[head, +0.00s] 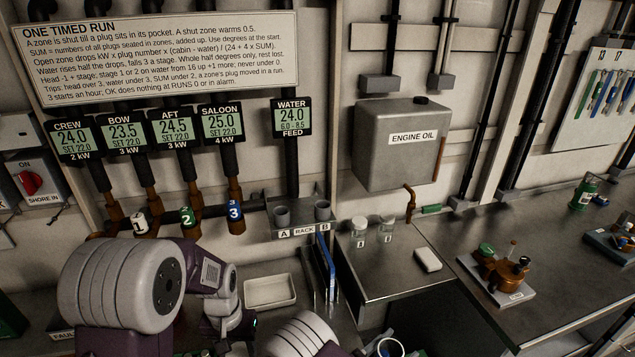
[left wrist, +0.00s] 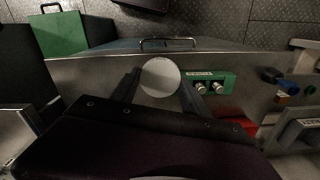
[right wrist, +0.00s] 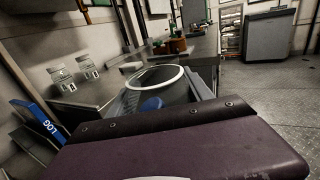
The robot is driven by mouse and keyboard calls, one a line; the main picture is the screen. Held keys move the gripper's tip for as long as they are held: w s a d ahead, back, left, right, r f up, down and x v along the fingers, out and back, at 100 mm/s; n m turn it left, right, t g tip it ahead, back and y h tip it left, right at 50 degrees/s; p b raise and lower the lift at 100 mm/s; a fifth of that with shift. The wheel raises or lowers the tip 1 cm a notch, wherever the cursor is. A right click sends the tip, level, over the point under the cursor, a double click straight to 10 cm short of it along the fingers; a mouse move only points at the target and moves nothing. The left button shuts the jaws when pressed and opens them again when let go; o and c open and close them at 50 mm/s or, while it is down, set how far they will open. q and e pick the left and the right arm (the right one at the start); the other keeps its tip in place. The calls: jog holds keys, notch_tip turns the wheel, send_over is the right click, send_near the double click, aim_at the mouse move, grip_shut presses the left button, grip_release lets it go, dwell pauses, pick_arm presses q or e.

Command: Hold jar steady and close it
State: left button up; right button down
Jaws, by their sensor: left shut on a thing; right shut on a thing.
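In the left wrist view, my left gripper (left wrist: 160,84) is shut on a pale round disc (left wrist: 160,77), which looks like the jar's lid. In the right wrist view, my right gripper (right wrist: 160,92) is shut on a wide jar (right wrist: 172,92). The jar's white-rimmed mouth is uncovered, and a blue patch shows on its near side. The jar's rim (head: 390,346) also shows at the bottom edge of the head view. The left wrist (head: 230,315) is well to the left of it, so disc and jar are apart. The right fingers are mostly hidden in the head view.
A steel counter (head: 352,267) bears two small lidded jars (head: 359,229) and a white block (head: 428,260). A brass device (head: 497,270) stands right. A green box (left wrist: 68,34) shows in the left wrist view.

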jog(key=w+a+r+n+t+y, duration=0.1)
jog(key=a+n+t+y, duration=0.2)
jog(key=a, duration=1.1)
jog(key=shift+w+a+r+n+t+y, duration=0.3)
jog(key=shift+w+r+t+y, duration=0.1)
jog(key=shift+t+y, duration=0.15)
pick_arm(q)
jog(key=shift+d, duration=0.1)
jog(key=d+r+m, duration=0.4)
jog(key=d+r, duration=0.3)
jog(key=d, duration=0.3)
jog(key=d+r+m, duration=0.5)
jog(key=d+r, duration=0.2)
jog(key=d, duration=0.4)
jog(key=shift+w+d, duration=0.2)
jog(key=shift+w, duration=0.05)
jog(key=shift+f, duration=2.1)
